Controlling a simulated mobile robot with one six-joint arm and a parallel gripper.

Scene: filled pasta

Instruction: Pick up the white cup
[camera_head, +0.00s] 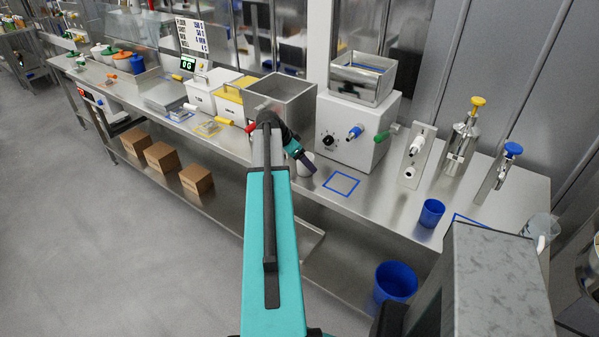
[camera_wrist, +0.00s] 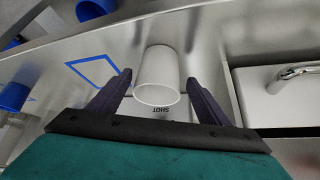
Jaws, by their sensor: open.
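The white cup (camera_wrist: 158,78) stands on the steel counter, between the two dark fingers of my gripper (camera_wrist: 158,95) in the wrist view. The fingers are open, with a gap on each side of the cup. In the head view the white cup (camera_head: 307,165) shows beside my gripper (camera_head: 306,162), partly hidden behind it. It sits at the counter in front of the white machine and left of a blue square outline.
A white machine (camera_head: 352,132) with a blue and a green handle stands just behind. A blue square outline (camera_head: 341,184) marks clear counter to the right. A blue cup (camera_head: 431,213) stands further right. A steel basin (camera_head: 283,100) lies to the left.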

